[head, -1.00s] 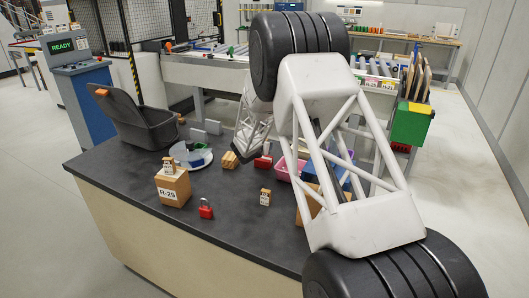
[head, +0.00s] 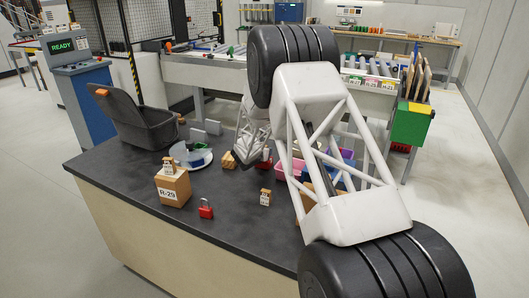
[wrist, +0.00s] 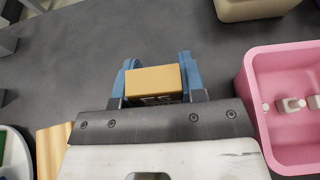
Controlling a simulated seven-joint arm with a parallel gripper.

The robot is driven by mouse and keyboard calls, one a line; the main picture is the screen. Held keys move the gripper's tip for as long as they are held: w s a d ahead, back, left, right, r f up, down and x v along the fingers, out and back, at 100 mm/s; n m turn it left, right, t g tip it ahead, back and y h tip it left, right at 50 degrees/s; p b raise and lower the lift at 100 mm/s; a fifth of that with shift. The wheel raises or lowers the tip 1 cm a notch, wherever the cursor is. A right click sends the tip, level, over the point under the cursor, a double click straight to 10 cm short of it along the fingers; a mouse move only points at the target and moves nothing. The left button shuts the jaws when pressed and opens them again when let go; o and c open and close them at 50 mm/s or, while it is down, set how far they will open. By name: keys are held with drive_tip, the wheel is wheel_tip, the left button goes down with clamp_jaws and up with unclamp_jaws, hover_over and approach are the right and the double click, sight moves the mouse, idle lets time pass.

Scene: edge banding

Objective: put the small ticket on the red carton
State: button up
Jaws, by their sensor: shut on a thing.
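My gripper's blue fingers (wrist: 157,76) are shut on a small tan box (wrist: 154,81) with dark print on its near face, seen in the wrist view. In the head view my gripper (head: 242,160) is low over the middle of the dark table, and the box in it is hidden. A small red object (head: 264,161), perhaps the red carton, is partly covered by my gripper in the head view. It does not show in the wrist view. I cannot make out a separate small ticket.
A pink bin (wrist: 250,100) stands right of my gripper. Wooden blocks (head: 229,161) and a round white tray (head: 188,158) lie to the left. The R-29 box (head: 173,190), a red padlock (head: 206,209) and a small labelled box (head: 265,197) stand nearer the front.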

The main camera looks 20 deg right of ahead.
drive_tip(key=shift+f, duration=0.1)
drive_tip(key=o, duration=0.9)
drive_tip(key=v, duration=1.2)
idle(0.5)
